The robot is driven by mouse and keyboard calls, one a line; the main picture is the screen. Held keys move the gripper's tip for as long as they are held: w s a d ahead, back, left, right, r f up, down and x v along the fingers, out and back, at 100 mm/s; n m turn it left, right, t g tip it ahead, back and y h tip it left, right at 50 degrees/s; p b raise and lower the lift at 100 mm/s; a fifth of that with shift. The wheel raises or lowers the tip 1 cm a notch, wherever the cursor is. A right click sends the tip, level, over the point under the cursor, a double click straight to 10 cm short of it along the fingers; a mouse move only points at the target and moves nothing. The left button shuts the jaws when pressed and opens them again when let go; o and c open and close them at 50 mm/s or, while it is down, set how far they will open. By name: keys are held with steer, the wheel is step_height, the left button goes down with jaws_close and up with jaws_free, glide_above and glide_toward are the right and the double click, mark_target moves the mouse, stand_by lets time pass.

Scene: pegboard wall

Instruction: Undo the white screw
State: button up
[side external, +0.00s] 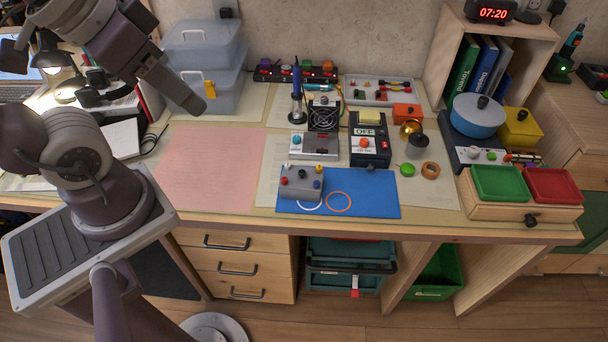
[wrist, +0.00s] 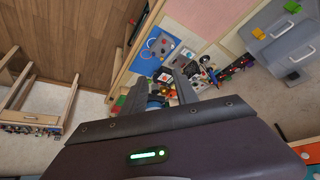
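A grey box (side external: 302,183) with small red, blue and yellow knobs on top stands on the blue mat (side external: 370,206). It also shows in the wrist view (wrist: 162,43). A pale spot shows among its knobs, but I cannot tell for sure that it is the white screw. My gripper (side external: 196,104) is high over the left part of the table, well left of and above the grey box, and points down to the right. In the wrist view my gripper (wrist: 185,70) shows two dark fingers with a gap between them, empty.
Grey toolboxes (side external: 205,50) stand at the back left. The pink sheet (side external: 210,168) is clear. A shelf (side external: 545,55) stands back right.

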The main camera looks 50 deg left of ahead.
steer(key=w+a+m+t+y, duration=0.1)
steer(key=w+a+m+y, duration=0.1)
steer(key=w+a+m, duration=0.45)
steer(key=w+a+m+t+y, duration=0.1)
steer(key=w+a+m, duration=0.15)
steer(key=w, duration=0.65)
steer(key=w+d+f+m+t+h, duration=0.2)
steer(key=w+f+m, duration=0.3)
steer(key=w+m, duration=0.75)
steer(key=m+g+h, duration=0.1)
steer(key=m+g, duration=0.9)
steer(key=m, duration=1.1)
glide_above(288, 163)
step_height(288, 163, down, 20)
steer(key=shift+d+r, duration=0.1)
steer(key=shift+r, duration=0.05)
step_height(288, 163, down, 7)
steer(key=shift+s+r, duration=0.1)
steer(key=shift+s, duration=0.05)
jaws_close()
